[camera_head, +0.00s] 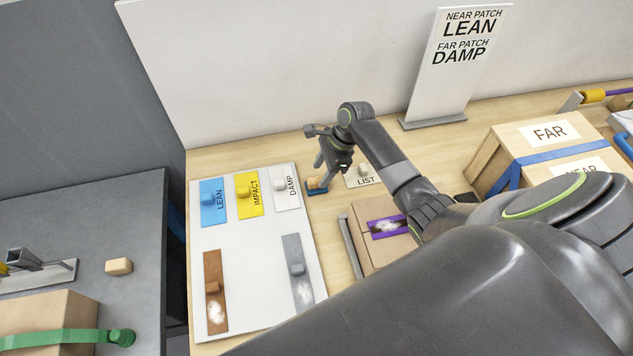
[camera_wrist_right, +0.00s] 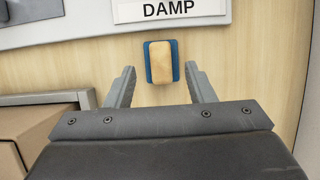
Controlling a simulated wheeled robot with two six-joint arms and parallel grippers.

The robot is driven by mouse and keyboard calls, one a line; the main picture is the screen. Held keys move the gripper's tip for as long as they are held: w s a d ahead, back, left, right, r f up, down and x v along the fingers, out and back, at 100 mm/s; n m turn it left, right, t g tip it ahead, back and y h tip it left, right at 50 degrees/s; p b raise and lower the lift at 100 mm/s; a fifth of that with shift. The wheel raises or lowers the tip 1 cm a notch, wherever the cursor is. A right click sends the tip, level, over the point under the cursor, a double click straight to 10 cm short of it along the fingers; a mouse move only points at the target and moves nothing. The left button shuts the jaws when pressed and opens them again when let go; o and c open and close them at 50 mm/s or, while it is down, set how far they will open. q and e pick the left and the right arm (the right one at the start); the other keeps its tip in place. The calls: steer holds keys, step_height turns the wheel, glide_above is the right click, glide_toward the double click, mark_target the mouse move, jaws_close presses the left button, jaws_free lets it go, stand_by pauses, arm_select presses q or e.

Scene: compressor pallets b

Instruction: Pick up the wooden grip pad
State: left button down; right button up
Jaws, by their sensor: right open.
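A small light wooden block, which looks like the grip pad (camera_wrist_right: 161,61), sits on a blue base on the wooden table. In the head view the pad (camera_head: 315,183) is near the right edge of the white board. My right gripper (camera_head: 325,170) is open and empty, just beside and above the pad. In the right wrist view its two fingers point toward the pad, one on each side, with visible gaps. Whether the fingers are level with the pad I cannot tell. My left gripper is not in view.
The white board (camera_head: 268,270) holds blue, yellow, white, brown and grey plates with knobs. A cardboard box (camera_head: 375,255) is nearer. A FAR crate (camera_head: 535,150) stands right. Another small wooden block (camera_head: 119,266) sits on the grey table.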

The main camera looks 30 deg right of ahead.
mark_target(316, 179)
steer(key=shift+p+x, duration=0.45)
steer(key=shift+x, duration=1.7)
steer(key=c, duration=0.6)
steer(key=shift+c, duration=0.2)
steer(key=shift+r, duration=0.2)
step_height(316, 179, up, 10)
steer(key=shift+f+b, duration=0.1)
steer(key=shift+b, duration=0.65)
